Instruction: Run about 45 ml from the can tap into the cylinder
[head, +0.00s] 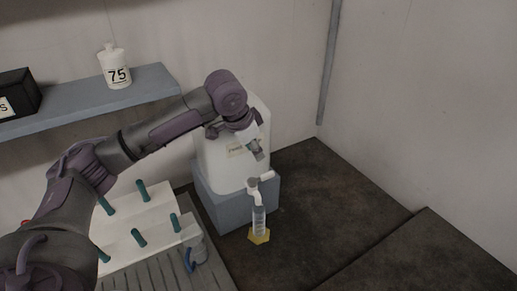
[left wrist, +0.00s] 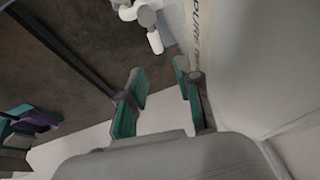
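The white can (head: 225,165) stands on a grey-blue block (head: 234,208) against the back wall. Its white tap (head: 253,186) sticks out at the front, with a pale lever (head: 267,175) pointing right. A clear graduated cylinder (head: 260,220) with a yellow foot (head: 259,238) stands upright under the tap spout. I cannot make out any liquid level. My left gripper (head: 258,152) is just above the tap, in front of the can. In the left wrist view its teal fingers (left wrist: 160,88) are apart with nothing between them. The tap (left wrist: 148,18) shows beyond them. My right gripper does not show.
A white board with teal pegs (head: 140,220) and a ribbed tray (head: 165,270) lie left of the block. A shelf (head: 150,83) holds a white bottle marked 75 (head: 115,70) and a black box (head: 18,95). The dark counter (head: 320,205) right of the cylinder is clear.

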